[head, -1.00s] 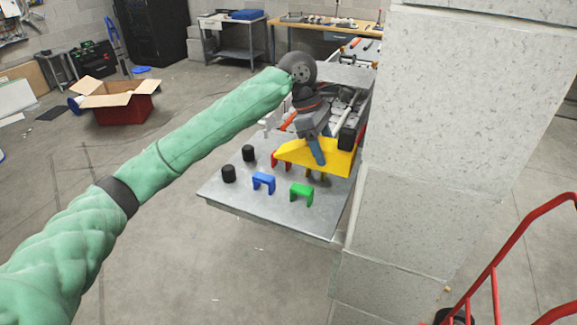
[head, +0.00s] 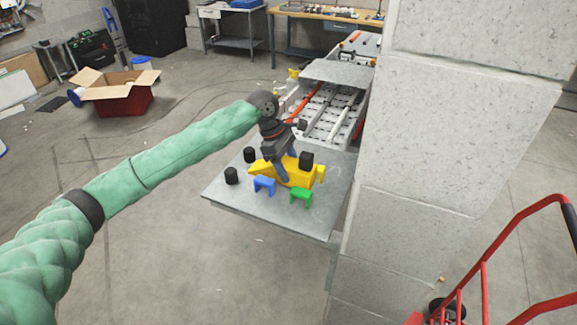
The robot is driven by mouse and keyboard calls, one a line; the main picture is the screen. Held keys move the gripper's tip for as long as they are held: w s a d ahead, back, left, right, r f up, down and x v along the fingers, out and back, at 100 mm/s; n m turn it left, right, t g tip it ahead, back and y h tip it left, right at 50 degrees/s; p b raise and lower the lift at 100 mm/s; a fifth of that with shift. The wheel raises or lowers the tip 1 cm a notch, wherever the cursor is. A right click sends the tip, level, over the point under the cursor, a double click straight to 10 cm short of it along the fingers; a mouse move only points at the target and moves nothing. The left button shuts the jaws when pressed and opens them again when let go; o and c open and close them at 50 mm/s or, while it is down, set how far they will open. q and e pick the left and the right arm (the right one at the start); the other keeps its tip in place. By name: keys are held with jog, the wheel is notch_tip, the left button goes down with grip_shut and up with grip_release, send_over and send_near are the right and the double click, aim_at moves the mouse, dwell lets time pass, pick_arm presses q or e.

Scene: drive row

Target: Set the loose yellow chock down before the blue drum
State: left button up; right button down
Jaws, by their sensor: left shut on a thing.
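The yellow chock (head: 303,177), a wedge shape, is in the grip of my left gripper (head: 284,171) over the grey metal table. My left gripper is shut on it, coming down from above. The chock is low over the tabletop behind the blue and green brackets; I cannot tell whether it touches the table. A black block (head: 306,159) shows at its right end. I cannot make out a blue drum for certain. My right gripper is not in view.
The metal table (head: 320,219) carries a blue bracket (head: 264,185), a green bracket (head: 301,195), a yellow bracket (head: 322,172) and black cylinders (head: 231,176). A pale block pillar (head: 440,130) stands close on the right. A red hand truck (head: 484,285) is at lower right.

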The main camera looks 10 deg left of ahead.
pick_arm(q)
jog(key=shift+s+f, duration=0.1)
jog(key=shift+f, duration=0.6)
jog(key=o, duration=0.8)
jog(key=shift+f, duration=0.15)
jog(key=o, duration=0.5)
jog(key=shift+c, duration=0.2)
